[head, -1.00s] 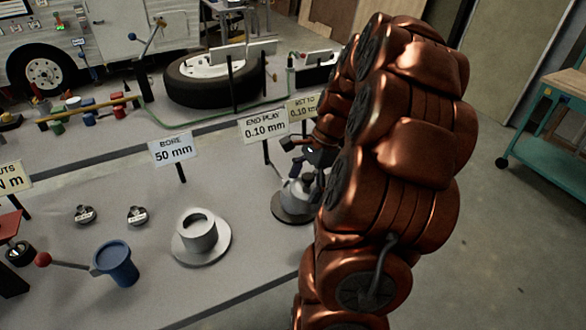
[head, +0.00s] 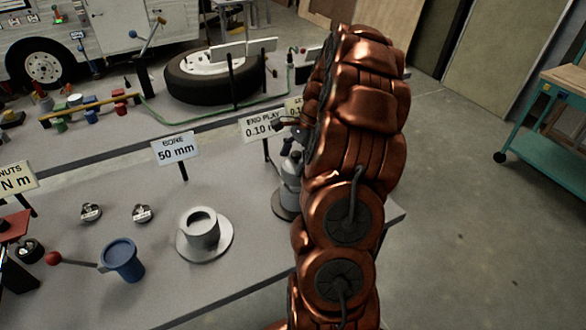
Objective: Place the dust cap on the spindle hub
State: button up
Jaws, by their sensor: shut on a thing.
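A lighter grey rounded piece (head: 291,165) shows at the top of the stack, below the gripper. I cannot tell whether this is the cap or part of the hub, nor whether cap and hub touch.
A grey flanged cylinder (head: 202,236) stands left of the hub, near the "BORE 50 mm" sign (head: 175,149). A blue cup (head: 122,258), a red-knobbed lever (head: 54,258) and two small metal parts (head: 91,212) lie further left. A tyre (head: 210,78) is behind.

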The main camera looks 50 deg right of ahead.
aim_at(296, 164)
notch_tip(296, 164, down, 3)
jog(key=shift+r+p, duration=0.15)
jog(key=shift+p, duration=0.65)
jog(key=shift+f, duration=0.3)
jog(key=shift+f, duration=0.15)
jog(key=o, duration=1.3)
jog(key=shift+o, duration=0.2)
jog(key=b+v, duration=0.4)
jog(key=v, duration=0.8)
jog(key=shift+a+r, duration=0.1)
jog(key=shift+r, duration=0.15)
